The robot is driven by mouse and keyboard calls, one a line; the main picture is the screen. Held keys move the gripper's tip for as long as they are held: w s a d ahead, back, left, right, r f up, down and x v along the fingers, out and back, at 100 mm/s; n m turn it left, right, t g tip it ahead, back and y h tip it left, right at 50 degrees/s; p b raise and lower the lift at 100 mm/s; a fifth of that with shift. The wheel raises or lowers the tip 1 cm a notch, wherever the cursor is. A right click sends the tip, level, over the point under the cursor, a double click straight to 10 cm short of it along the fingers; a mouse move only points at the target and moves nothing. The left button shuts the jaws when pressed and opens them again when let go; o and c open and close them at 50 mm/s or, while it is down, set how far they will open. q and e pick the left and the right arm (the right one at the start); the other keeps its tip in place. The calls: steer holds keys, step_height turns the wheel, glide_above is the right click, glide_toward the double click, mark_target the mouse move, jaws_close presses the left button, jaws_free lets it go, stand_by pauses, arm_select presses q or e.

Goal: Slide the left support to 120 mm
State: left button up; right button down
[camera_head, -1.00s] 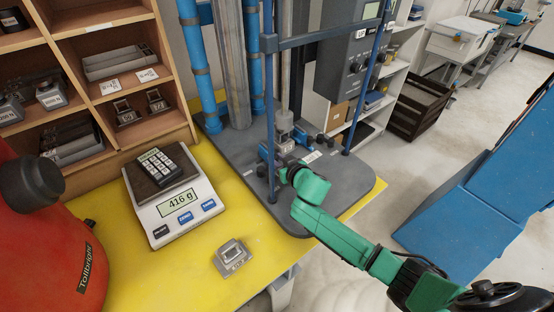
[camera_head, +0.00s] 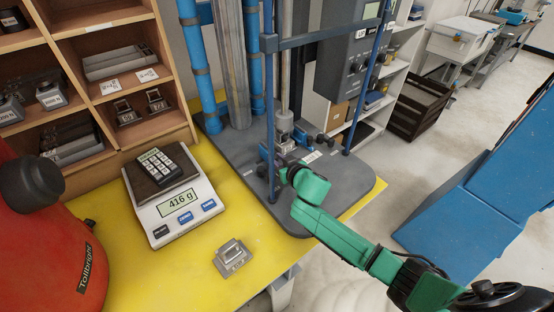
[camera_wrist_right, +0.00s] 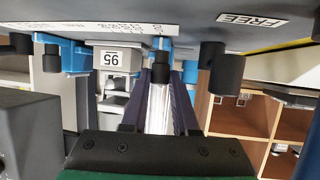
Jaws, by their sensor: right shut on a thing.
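A test frame stands on a dark grey base plate (camera_head: 335,190). Low on it, the blue left support (camera_head: 264,152) is partly hidden by my right gripper (camera_head: 277,165), at the end of the green arm. In the right wrist view, which looks upside down, the fingers of my right gripper (camera_wrist_right: 165,75) are shut on a blue part, the left support (camera_wrist_right: 161,56). Another blue support (camera_wrist_right: 75,56) with a dark knob is at the left there, beyond a grey block marked 95 (camera_wrist_right: 112,58). A printed scale above is too small to read. My left gripper is not visible.
A blue upright (camera_head: 269,110) and crossbar stand close to my right gripper. On the yellow bench (camera_head: 205,265) are a scale (camera_head: 180,213) reading 416 g and a small metal block (camera_head: 232,257). A red machine (camera_head: 50,240) is at left, shelves (camera_head: 100,20) behind.

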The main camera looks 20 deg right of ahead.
steer(key=shift+w+d+p, duration=0.25)
steer(key=shift+d+p, duration=0.05)
steer(key=shift+d, duration=0.45)
steer(key=shift+w+d+f, duration=0.1)
steer(key=shift+d, duration=0.05)
steer(key=c, duration=0.7)
jaws_free()
steer(key=b+v, duration=0.1)
steer(key=v, duration=1.3)
steer(key=shift+s, duration=0.35)
